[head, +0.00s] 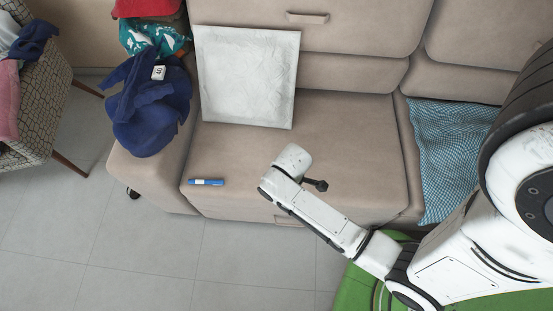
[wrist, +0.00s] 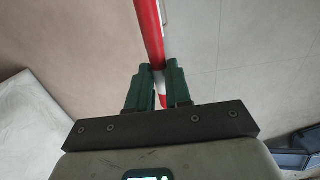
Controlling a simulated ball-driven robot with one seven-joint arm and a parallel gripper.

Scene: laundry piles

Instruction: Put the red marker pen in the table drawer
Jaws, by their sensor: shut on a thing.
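The red marker pen (wrist: 149,32) is in the wrist view, held between the green fingertips of my gripper (wrist: 160,73). Its red barrel reaches up past the top edge, and a white and red part shows between the fingers. In the head view the end of my arm is over the front of the sofa seat. The fingers and the red pen are hidden there. No table or table drawer can be made out in either view.
A blue marker (head: 206,182) lies on the front edge of the beige sofa (head: 345,140). A white square cushion (head: 246,80) leans on the backrest. Dark blue cloth (head: 150,115) covers the left armrest. A blue checked cloth (head: 450,150) lies at right. Grey tiled floor (head: 150,250) is clear in front.

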